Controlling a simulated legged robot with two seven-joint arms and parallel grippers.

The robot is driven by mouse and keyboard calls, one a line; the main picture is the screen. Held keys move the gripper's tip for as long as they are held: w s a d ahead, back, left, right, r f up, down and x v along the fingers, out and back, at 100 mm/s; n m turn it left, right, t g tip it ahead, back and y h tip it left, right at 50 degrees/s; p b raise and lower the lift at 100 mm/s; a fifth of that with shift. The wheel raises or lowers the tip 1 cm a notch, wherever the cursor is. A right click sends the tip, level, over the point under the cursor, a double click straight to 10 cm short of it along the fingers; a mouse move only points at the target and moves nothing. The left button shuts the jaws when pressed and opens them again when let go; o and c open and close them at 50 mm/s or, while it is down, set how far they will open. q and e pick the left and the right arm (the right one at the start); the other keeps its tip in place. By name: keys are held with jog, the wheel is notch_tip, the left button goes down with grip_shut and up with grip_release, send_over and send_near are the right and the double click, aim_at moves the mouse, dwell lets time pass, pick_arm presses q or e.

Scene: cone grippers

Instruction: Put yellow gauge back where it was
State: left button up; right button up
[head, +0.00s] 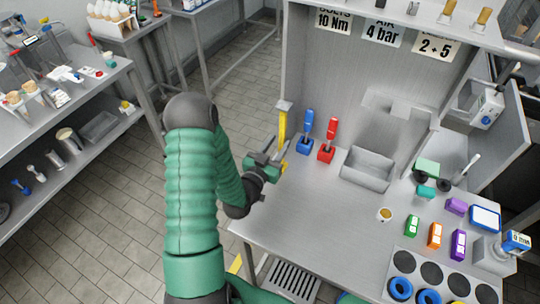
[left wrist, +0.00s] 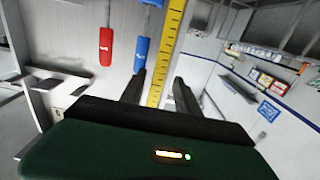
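A long yellow strip (head: 283,124) stands upright at the left end of the bench, beside the booth's post. I cannot tell whether it is the yellow gauge itself. In the left wrist view the yellow strip (left wrist: 170,40) has dark tick marks and runs between my finger tips, with gaps on both sides. My left gripper (head: 276,160) is at its lower part and looks open and empty; its fingers also show in the left wrist view (left wrist: 159,90). A blue gauge (head: 308,126) and a red gauge (head: 332,130) stand in matching holders to the right. My right gripper is not in view.
A metal bin (head: 368,169) sits right of the holders. A small cup (head: 385,214), several coloured blocks and a plate with blue rings (head: 401,288) are farther right. The bench top between the gripper and the cup is clear. Shelves stand at far left.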

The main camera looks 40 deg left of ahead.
pick_arm(q)
jog(key=p+v, duration=0.4)
jog(key=v, duration=0.6)
jog(key=w+d+f+m+g+h, duration=0.4)
jog(key=w+d+g, duration=0.2)
jog(key=d+g, duration=0.25)
jog(key=s+d+r+g+h, duration=0.1)
jog(key=s+d+r+g, duration=0.4)
jog(key=s+d, duration=0.6)
jog(key=shift+d+r+g+h, duration=0.25)
jog(key=shift+d+g+h, duration=0.1)
jog(key=shift+g, duration=0.2)
jog(key=shift+s+d, duration=0.15)
jog(key=shift+d, duration=0.05)
jog(key=shift+a, duration=0.1)
